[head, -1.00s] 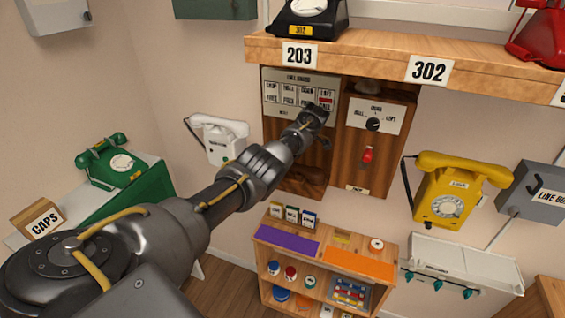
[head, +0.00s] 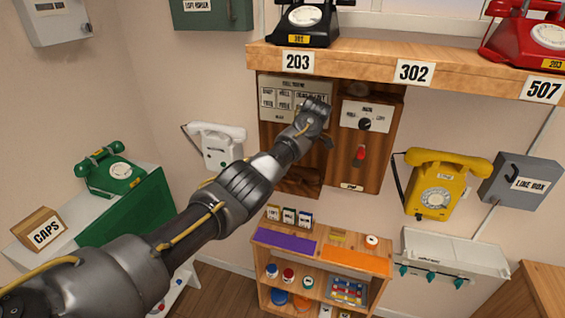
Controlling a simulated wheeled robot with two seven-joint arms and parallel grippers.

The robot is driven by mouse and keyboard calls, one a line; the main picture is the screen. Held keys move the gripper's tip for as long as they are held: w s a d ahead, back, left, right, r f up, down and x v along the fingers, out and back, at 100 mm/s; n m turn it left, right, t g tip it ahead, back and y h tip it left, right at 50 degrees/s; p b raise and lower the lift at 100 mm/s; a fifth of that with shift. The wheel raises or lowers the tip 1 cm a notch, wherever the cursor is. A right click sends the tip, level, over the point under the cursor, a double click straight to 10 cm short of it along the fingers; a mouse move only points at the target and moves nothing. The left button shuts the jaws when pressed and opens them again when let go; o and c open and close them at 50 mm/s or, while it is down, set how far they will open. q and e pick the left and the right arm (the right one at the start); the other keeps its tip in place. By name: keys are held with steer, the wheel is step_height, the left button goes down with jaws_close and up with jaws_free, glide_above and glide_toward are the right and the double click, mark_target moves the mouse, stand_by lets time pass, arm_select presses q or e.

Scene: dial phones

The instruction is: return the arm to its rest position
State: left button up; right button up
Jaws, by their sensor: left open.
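My left arm reaches in from the lower left toward the wooden wall panel. Whether the gripper touches the panel I cannot tell. My right gripper is out of view.
A wooden shelf (head: 450,79) with a black phone (head: 305,22) and a red phone (head: 530,40) juts out above. A yellow phone (head: 438,190) and a white phone (head: 212,150) hang on the wall. A green phone (head: 112,172) stands at left. A low bookcase (head: 262,262) stands below.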

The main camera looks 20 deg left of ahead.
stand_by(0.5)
arm_select(q)
steer(key=s+f+m+b, duration=0.2)
steer(key=s+f+m, duration=0.1)
steer(key=f, duration=1)
steer(key=s+a+f+m+b, duration=0.1)
steer(key=s+f+m+b, duration=0.2)
steer(key=f, duration=1)
steer(key=s+f+m+b, duration=0.1)
steer(key=s+f+m, duration=0.25)
steer(key=f, duration=1.05)
steer(key=s+f+m+t+h+b, duration=0.1)
steer(key=s+f+m+h+b, duration=0.3)
steer(key=s+f, duration=1.55)
steer(key=s+d+f+m+b, duration=0.1)
steer(key=s+f, duration=0.5)
steer(key=s, duration=0.6)
steer(key=s+f+m+b, duration=0.2)
steer(key=s+f+m, duration=0.2)
steer(key=s, duration=0.8)
steer(key=s+d+f+m+b, duration=0.1)
steer(key=s+f+m, duration=0.2)
steer(key=s+f, duration=0.6)
steer(key=s, duration=0.3)
steer(key=shift+s+d+t, duration=0.3)
steer(key=shift+s+d, duration=0.05)
steer(key=shift+s, duration=0.05)
steer(key=shift+m, duration=0.25)
